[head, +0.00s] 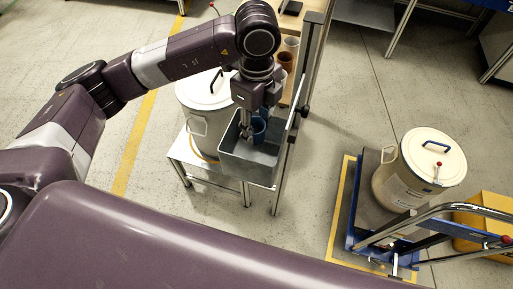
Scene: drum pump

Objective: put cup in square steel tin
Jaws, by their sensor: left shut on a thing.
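The square steel tin (240,163) is an open grey metal box beside a steel post, right of a white lidded drum. A blue cup (259,126) is at the tin's upper part, beneath my left gripper (250,126). My left gripper points down, shut on the blue cup. The cup looks upright and overlaps the tin's opening; I cannot tell whether it touches the tin's floor. The gripper partly hides the cup and the tin's far rim. My right gripper is not in view.
A white drum (203,112) stands close left of the tin. A wooden shelf behind holds a brown cup (286,60) and a pale cup (291,44). Steel posts rise right of the tin. Another drum (424,165) stands on a blue trolley at the right.

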